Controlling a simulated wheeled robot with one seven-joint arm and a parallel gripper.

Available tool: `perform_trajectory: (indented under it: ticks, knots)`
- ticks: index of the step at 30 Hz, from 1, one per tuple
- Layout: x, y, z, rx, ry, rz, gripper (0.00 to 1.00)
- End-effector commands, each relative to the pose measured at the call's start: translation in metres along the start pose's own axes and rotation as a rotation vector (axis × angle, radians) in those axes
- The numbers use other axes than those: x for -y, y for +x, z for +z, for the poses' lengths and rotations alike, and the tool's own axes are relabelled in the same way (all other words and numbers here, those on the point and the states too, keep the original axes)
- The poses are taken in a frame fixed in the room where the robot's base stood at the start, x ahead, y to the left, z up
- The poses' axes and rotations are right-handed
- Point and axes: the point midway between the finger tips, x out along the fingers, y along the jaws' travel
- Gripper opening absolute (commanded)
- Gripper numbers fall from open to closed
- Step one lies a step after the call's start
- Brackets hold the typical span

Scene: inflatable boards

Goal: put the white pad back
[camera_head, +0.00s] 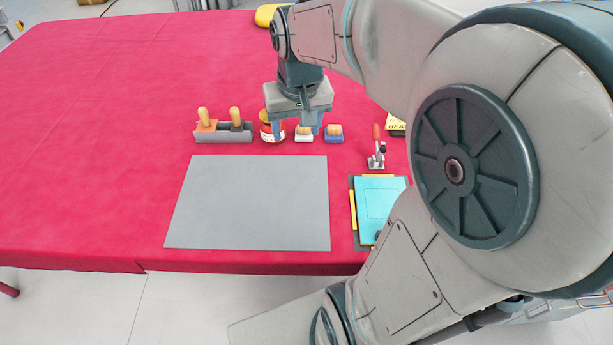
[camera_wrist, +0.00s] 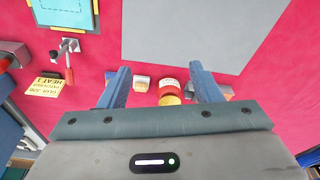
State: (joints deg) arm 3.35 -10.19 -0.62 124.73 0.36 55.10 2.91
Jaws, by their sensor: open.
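The white pad (camera_head: 304,138), a small white block with a wooden grip, sits on the red cloth between a red-and-yellow jar (camera_head: 266,133) and a blue pad (camera_head: 334,138). In the wrist view the white pad (camera_wrist: 141,84) shows between my fingers, nearer the left one, with the jar (camera_wrist: 168,84) beside it. My gripper (camera_head: 297,132) is open and empty over this row; its fingers (camera_wrist: 160,70) also show in the wrist view. I cannot tell its exact height.
A large grey sheet (camera_head: 250,202) lies in front. A teal board (camera_head: 378,200) and a red-handled clamp (camera_head: 376,155) are at right. The cloth at far left is clear.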

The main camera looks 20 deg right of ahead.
Motion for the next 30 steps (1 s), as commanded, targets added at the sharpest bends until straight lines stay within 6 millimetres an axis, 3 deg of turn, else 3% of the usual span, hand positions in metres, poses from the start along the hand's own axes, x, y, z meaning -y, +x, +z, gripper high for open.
perform_trajectory:
  ticks: [6,12,18,30]
  knots:
    - [0.007,-0.004,0.065,-0.046,-0.069,-0.007,0.58]
    - [0.009,0.001,0.103,-0.072,-0.109,-0.01,0.58]
    - [0.009,0.004,0.115,-0.079,-0.123,-0.011,0.58]
    - [0.009,0.004,0.115,-0.079,-0.122,-0.011,0.58]
